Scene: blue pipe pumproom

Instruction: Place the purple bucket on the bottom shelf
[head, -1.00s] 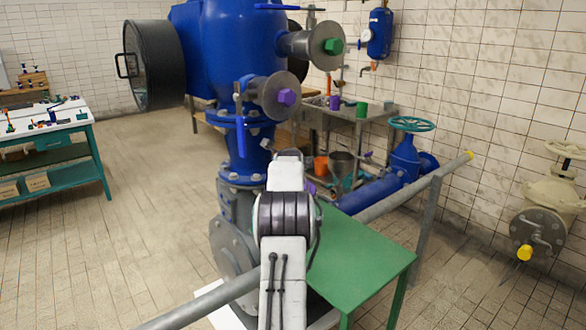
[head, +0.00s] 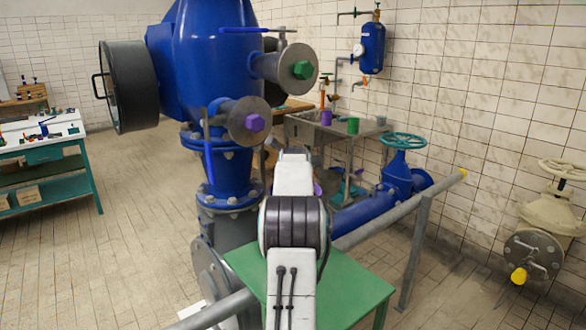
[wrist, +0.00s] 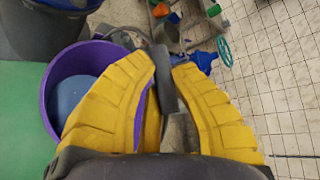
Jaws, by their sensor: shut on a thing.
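The purple bucket (wrist: 53,88) is at the left of the wrist view, seen from above, with a blue inside. My gripper (wrist: 163,68) has its yellow fingers shut on it beside the right part of the rim. A dark grey strip lies between the fingertips; I cannot tell if it is the bucket's handle. In the head view my arm hides the gripper and most of the bucket; a small purple patch (head: 318,189) shows just right of the arm. A teal bottom shelf (head: 60,189) is under the workbench at the left.
A green table (head: 355,292) stands below my arm, beside a grey handrail (head: 395,216). The large blue pump (head: 215,60) is ahead left. A sink bench (head: 305,130) with a lower shelf is behind. Tiled floor is open at the left.

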